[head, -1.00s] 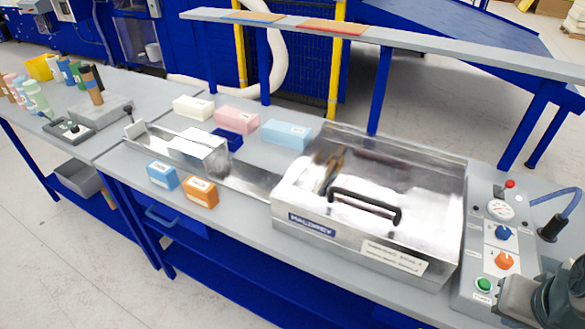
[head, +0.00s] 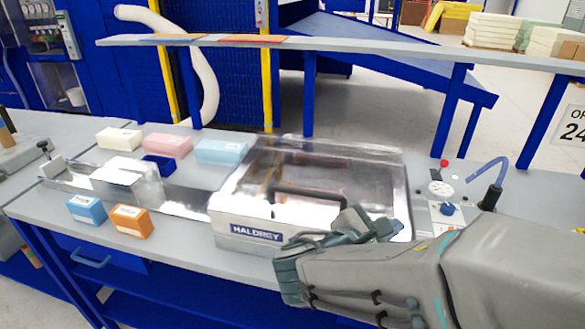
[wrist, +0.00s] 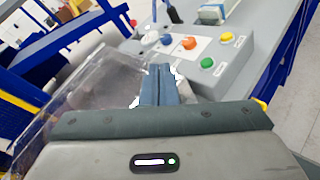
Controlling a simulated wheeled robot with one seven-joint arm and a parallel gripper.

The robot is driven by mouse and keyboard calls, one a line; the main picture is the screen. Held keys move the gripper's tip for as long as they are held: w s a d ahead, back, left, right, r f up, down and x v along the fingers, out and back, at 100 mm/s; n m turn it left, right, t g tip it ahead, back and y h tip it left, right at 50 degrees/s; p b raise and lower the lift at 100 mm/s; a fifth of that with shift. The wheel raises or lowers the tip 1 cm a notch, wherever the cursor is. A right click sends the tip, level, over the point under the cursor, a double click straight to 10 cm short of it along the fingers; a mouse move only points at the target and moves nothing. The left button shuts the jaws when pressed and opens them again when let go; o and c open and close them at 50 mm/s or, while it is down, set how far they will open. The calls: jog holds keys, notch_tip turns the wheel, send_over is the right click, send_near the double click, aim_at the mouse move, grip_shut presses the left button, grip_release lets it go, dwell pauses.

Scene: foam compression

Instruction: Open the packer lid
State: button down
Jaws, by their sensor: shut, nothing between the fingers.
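The packer (head: 228,232) is a metal box with a "HALOREY"-like label on its front. Its clear lid (head: 345,165) lies down over the box and shows a black bar handle (head: 312,193) near the front. In the wrist view the lid's clear panel (wrist: 95,95) is at the left. My gripper (head: 375,224) is at the front right of the lid, to the right of the handle and apart from it. In the wrist view my gripper's fingers (wrist: 157,85) are together and empty, beside the lid panel. My arm hides the packer's front right corner.
A control panel (wrist: 205,60) with knobs and a green button stands right of the packer. A metal chute (head: 190,202) and foam blocks (head: 221,151) lie to its left. An overhead shelf (head: 350,50) runs behind. Blue and orange boxes (head: 131,221) sit at the front.

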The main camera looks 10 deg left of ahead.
jog(key=s+a+r+n+t+y+b, duration=0.1)
jog(key=a+n+t+y, duration=0.45)
jog(key=a, duration=0.45)
jog(key=s+a+r+n+t+y+b, duration=0.15)
jog(key=a+n+t+y, duration=0.25)
jog(key=a+n, duration=0.45)
notch_tip(320, 180, up, 5)
jog(key=m+p, duration=0.2)
jog(key=p, duration=0.1)
send_over(292, 193)
jog(key=shift+h, duration=0.25)
jog(key=shift+f+b, duration=0.5)
jog(key=shift+f, duration=0.1)
notch_tip(292, 193, down, 4)
jog(key=b, duration=0.3)
jog(key=shift+r, duration=0.15)
jog(key=s+f+b, duration=0.1)
jog(key=s+f, duration=0.5)
jog(key=s, duration=0.1)
jog(key=shift+a+b, duration=0.1)
jog(key=shift+b, duration=0.3)
